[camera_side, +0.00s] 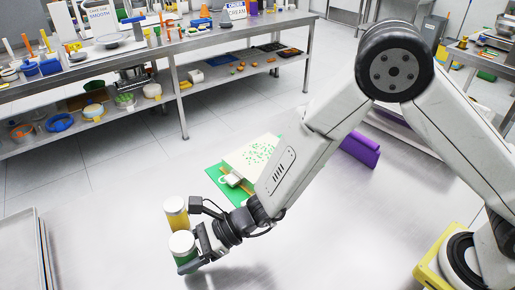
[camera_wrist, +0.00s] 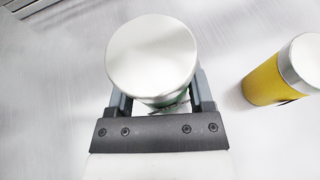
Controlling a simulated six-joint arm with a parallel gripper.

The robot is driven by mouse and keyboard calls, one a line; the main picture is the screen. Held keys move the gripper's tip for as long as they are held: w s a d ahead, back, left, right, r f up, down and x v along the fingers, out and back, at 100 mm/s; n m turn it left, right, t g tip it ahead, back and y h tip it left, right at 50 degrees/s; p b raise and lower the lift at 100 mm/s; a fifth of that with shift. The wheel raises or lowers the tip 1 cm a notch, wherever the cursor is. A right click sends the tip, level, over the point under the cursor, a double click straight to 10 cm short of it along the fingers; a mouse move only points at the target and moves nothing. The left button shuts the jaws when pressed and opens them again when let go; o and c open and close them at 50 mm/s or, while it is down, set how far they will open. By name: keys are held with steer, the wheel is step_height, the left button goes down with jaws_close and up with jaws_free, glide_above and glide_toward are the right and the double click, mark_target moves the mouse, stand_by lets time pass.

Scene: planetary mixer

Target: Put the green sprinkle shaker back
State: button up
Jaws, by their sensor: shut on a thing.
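The green sprinkle shaker (camera_side: 186,256) has a white lid and a green body. My gripper (camera_side: 190,262) is shut on it, with a finger on each side of the body. In the wrist view the shaker's round white lid (camera_wrist: 152,52) fills the space between the fingers of my gripper (camera_wrist: 160,98), and only a little green shows below it. The shaker looks upright. I cannot tell whether its base touches the table. A yellow shaker (camera_side: 176,215) with a white lid stands just behind it in the side view. In the wrist view the yellow shaker (camera_wrist: 268,82) is to the right, apart from my gripper.
A green mat (camera_side: 216,176) carries a white sheet with green sprinkles (camera_side: 252,157) and a small white dish (camera_side: 232,179). A purple item (camera_side: 360,150) lies farther right. A metal tray (camera_side: 22,255) is at the left edge. The steel table around the shakers is mostly clear.

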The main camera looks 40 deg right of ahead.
steer(key=shift+f, duration=1.5)
steer(key=shift+f, duration=0.2)
steer(key=o, duration=1.3)
steer(key=shift+r, duration=0.15)
steer(key=shift+d+r, duration=0.25)
steer(key=shift+d, duration=0.2)
steer(key=v, duration=1.1)
steer(key=shift+s, duration=0.1)
